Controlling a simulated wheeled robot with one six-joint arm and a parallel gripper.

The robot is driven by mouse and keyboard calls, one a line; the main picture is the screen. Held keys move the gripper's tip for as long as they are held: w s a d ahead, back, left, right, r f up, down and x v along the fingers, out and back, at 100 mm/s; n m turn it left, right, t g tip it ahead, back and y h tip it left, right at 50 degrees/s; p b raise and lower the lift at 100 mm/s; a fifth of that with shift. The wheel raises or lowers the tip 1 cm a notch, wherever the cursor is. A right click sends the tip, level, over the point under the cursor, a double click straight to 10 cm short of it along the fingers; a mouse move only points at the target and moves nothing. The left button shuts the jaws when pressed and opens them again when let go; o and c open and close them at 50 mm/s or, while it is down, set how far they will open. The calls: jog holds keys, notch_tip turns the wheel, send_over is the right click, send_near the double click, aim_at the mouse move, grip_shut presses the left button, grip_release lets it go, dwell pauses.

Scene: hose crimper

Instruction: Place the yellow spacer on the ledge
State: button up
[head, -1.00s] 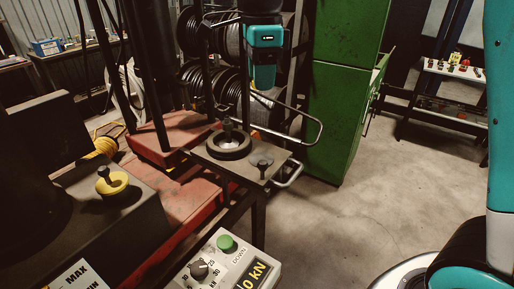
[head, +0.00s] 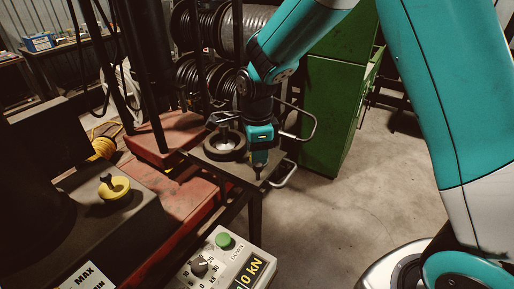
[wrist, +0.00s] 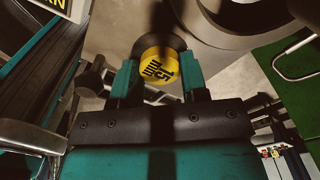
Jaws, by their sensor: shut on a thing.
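A yellow disc with a black knob, which looks like the yellow spacer (head: 115,191), sits on the dark machine housing (head: 133,223) at the left in the head view. My gripper (head: 258,175) is low over the right part of the grey plate (head: 208,163), well right of that disc. A dark round part shows behind that face. My gripper hides most of this piece in the head view. I cannot tell which surface is the ledge.
A dark ring with a metal cup (head: 225,143) stands on the plate, left of my gripper. A metal handle (head: 284,174) projects from the plate's right edge. A control box (head: 228,258) is in front. A green cabinet (head: 325,115) stands behind; floor at right is free.

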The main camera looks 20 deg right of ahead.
jog(key=shift+f, duration=0.1)
jog(key=shift+f, duration=0.15)
jog(key=o, duration=1)
notch_tip(320, 180, up, 12)
jog(key=b, duration=0.2)
jog(key=s+a+n+y, duration=0.1)
jog(key=s+n, duration=0.7)
jog(key=n, duration=0.1)
jog(key=s+a+n+y, duration=0.1)
jog(key=s+a+n, duration=0.1)
jog(key=s+n, duration=0.6)
jog(key=s+a+n+y, duration=0.1)
jog(key=s+n+y, duration=0.1)
jog(key=s+n, duration=0.6)
jog(key=shift+s+a+r+n, duration=0.3)
jog(key=shift+s+n, duration=0.1)
jog(key=shift+n, duration=0.6)
